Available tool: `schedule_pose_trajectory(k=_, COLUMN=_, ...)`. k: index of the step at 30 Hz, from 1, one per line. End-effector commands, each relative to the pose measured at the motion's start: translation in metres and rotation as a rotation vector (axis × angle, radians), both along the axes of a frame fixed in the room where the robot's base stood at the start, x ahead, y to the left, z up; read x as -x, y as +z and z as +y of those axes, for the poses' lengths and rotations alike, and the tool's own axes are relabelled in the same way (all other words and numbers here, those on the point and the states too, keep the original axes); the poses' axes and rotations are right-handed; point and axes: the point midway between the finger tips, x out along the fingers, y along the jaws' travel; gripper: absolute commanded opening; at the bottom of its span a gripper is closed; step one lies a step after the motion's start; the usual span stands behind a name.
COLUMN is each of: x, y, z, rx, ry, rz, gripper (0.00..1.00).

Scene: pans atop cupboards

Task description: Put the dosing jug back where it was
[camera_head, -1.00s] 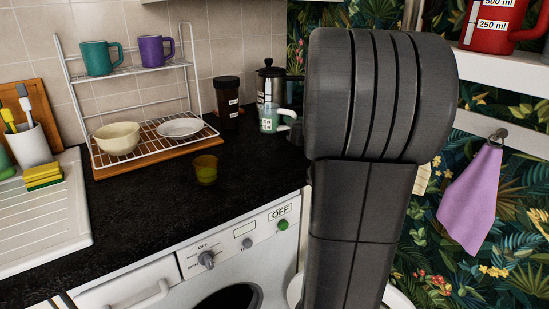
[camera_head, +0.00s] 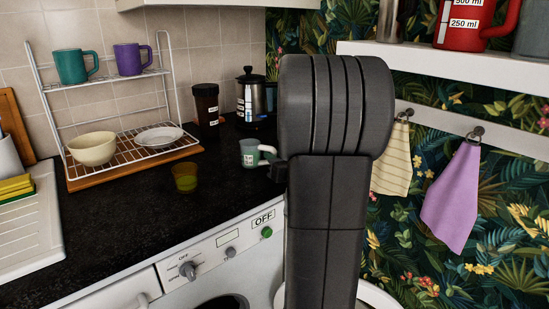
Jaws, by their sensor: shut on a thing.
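The dosing jug (camera_head: 249,154), a small pale jug with a green lower part, a label and a white handle, shows just left of my arm. My gripper (camera_head: 276,170) shows only as a dark part at the handle side, mostly hidden behind my arm, and is shut on the jug. The jug looks upright. I cannot tell whether its base touches the black worktop (camera_head: 120,215).
A yellow-green glass (camera_head: 185,178) stands left of the jug. A dark labelled jar (camera_head: 206,105) and a cafetiere (camera_head: 250,95) stand behind. A dish rack (camera_head: 120,160) holds a bowl and plate. A white shelf (camera_head: 450,62) with a red jug (camera_head: 465,25) is at right.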

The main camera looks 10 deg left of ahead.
Motion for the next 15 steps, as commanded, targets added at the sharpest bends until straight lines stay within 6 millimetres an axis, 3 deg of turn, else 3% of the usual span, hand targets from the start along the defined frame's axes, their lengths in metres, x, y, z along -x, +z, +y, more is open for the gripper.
schedule_pose_trajectory(k=3, x=-0.0001, y=-0.0041, z=0.0000, rx=0.000, ry=0.000, rz=0.000, gripper=0.00)
schedule_pose_trajectory(k=4, x=0.0000, y=-0.0041, z=0.0000, rx=0.000, ry=0.000, rz=0.000, gripper=0.17)
schedule_pose_trajectory(k=7, x=0.0000, y=-0.0030, z=0.0000, rx=0.000, ry=0.000, rz=0.000, gripper=0.36)
schedule_pose_trajectory(k=15, x=-0.0001, y=-0.0028, z=0.0000, rx=0.000, ry=0.000, rz=0.000, gripper=0.36)
